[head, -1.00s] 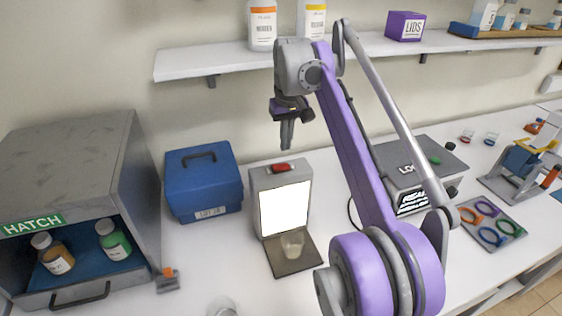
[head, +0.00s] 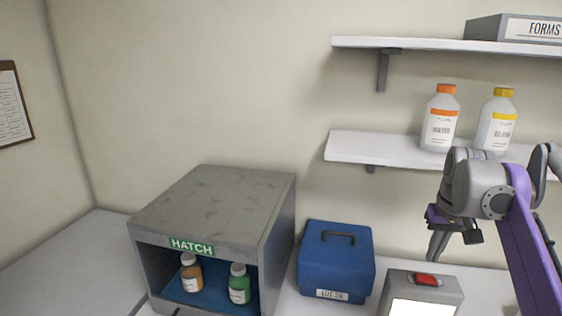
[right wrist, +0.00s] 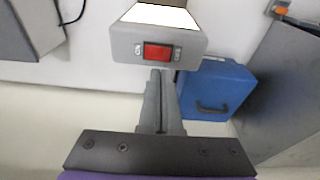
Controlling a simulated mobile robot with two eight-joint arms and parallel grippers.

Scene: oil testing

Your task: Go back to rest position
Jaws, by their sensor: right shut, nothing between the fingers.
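My right gripper (head: 437,246) hangs at the right of the head view with its fingers pointing down. It is above and behind the top of a grey box (head: 448,290) with a red switch (head: 428,281) and a lit white panel; contact cannot be told. In the right wrist view the fingers (right wrist: 160,80) are together with nothing between them, and their tips appear just beside the grey box (right wrist: 128,45). My left gripper is in neither view.
A blue case (head: 340,262) stands left of the lit box. A wall shelf (head: 362,147) with an orange-capped bottle (head: 440,120) and a yellow-capped bottle (head: 495,124) is above the gripper.

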